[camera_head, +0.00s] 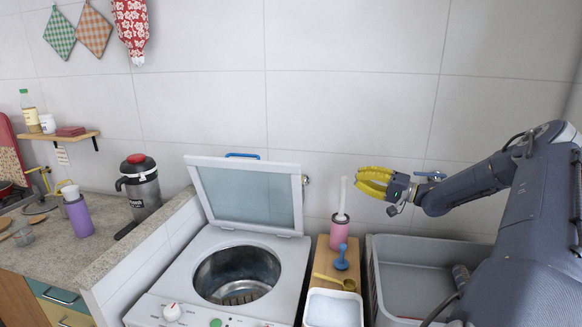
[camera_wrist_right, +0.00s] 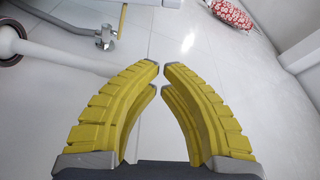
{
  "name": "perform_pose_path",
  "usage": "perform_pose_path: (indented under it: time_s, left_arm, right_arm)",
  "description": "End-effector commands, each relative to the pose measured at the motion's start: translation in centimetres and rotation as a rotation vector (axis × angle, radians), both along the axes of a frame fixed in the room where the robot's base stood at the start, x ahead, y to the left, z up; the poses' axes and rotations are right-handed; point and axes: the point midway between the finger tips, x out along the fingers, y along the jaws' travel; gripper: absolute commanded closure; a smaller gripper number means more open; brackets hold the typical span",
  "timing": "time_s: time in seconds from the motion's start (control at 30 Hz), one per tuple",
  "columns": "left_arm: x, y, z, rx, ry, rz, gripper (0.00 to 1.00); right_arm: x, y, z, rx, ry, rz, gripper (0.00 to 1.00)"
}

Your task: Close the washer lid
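The washer is a white top-loader (camera_head: 180,275) at the bottom centre of the head view. Its lid (camera_head: 247,195), a white frame with a bluish pane, stands raised and leans slightly back towards the tiled wall. The round drum (camera_head: 238,275) is uncovered. My right gripper (camera_head: 359,180), with yellow ribbed fingers, is in the air to the right of the lid, apart from it. In the right wrist view (camera_wrist_right: 160,78) its fingers curve inward, with a narrow gap between the tips and nothing held. My left gripper is not in view.
A pink bottle with a white top (camera_head: 339,230) stands on a wooden board right of the washer, near a blue-handled item (camera_head: 341,257). A grey basin (camera_head: 415,250) lies below my right arm. The counter at left holds a flask (camera_head: 143,190) and a purple bottle (camera_head: 78,216).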

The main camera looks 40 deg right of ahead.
Motion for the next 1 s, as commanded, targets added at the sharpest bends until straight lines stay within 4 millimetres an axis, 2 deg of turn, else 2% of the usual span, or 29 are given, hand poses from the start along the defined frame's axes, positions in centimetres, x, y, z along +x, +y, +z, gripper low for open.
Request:
perform_pose_path:
  time_s: [0.13, 0.27, 0.7, 1.0]
  left_arm:
    - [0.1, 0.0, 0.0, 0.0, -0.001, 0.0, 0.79]
    - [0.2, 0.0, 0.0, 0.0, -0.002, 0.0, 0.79]
    - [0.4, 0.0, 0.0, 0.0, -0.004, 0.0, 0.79]
    - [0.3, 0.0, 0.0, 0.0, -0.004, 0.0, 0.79]
  right_arm:
    - [-0.2, -0.7, 0.8, 0.007, 0.002, -0.025, 1.0]
    - [0.8, -0.5, 0.9, 0.009, 0.002, -0.027, 1.0]
    - [6.9, 1.2, 1.5, 0.009, 0.001, -0.026, 1.0]
    - [10.3, 2.1, 1.8, 0.009, 0.001, -0.026, 1.0]
